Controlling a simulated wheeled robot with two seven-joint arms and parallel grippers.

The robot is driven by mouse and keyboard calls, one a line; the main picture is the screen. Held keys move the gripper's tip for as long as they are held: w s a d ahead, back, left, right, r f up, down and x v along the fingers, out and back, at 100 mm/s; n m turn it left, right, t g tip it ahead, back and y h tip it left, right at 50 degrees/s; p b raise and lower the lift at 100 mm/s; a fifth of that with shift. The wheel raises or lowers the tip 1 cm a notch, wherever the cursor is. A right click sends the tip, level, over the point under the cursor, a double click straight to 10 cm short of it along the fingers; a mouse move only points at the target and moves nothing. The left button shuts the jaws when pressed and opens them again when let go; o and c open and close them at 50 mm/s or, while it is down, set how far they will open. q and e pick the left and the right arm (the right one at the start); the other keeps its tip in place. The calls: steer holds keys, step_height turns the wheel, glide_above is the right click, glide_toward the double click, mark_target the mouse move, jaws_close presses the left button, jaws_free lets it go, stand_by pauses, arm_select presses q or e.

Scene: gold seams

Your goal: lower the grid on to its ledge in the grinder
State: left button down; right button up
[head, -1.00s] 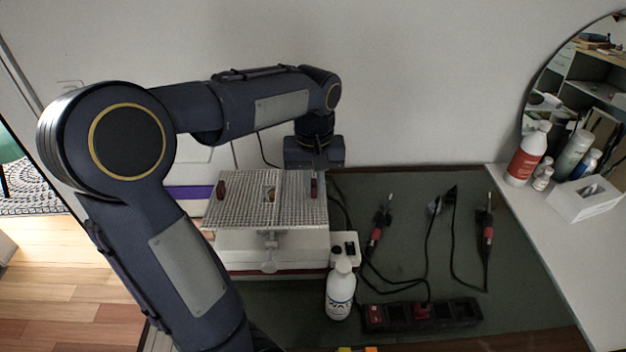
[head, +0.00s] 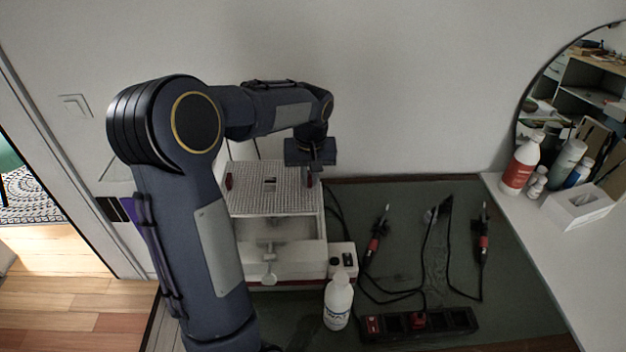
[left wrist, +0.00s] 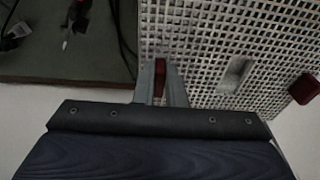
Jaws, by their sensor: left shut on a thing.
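The grid (head: 250,199) is a pale mesh plate with a small slot and a red grip at each end. My left gripper (head: 313,170) is shut on the red grip at its right end. In the left wrist view the fingers (left wrist: 160,82) close on that grip, beside the mesh (left wrist: 205,35); the other red grip (left wrist: 305,88) is free. The white grinder (head: 307,257) has a pale spout-like part in front. The grid is over its back part, with the pale basin front showing below. The ledge is hidden, and I cannot tell whether the grid touches the grinder. My right gripper is not in view.
A white bottle (head: 338,302) stands just right of the grinder's front. Red-handled tools (head: 375,247) with black cables and a power strip (head: 455,321) lie on the green mat (head: 400,195). A wall is close behind. Bottles and a white box (head: 583,204) stand at right.

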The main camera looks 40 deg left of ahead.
mark_target(310, 188)
arm_select(q)
steer(key=shift+f+b, duration=2.15)
steer(key=shift+f, duration=0.6)
steer(key=shift+f+b, duration=1.8)
steer(key=shift+f, duration=0.65)
stand_by(1.0)
steer(key=c, duration=1.4)
jaws_free()
step_height(310, 188, up, 3)
steer(key=p, duration=0.2)
steer(key=shift+s+d+r+p, duration=0.1)
steer(key=shift+d+p, duration=0.05)
steer(key=shift+p, duration=0.15)
steer(key=shift+r+p, duration=0.75)
steer(key=shift+r, duration=0.1)
steer(key=shift+a+r+p, duration=0.2)
steer(key=shift+r+p, duration=0.85)
steer(key=shift+r, duration=0.25)
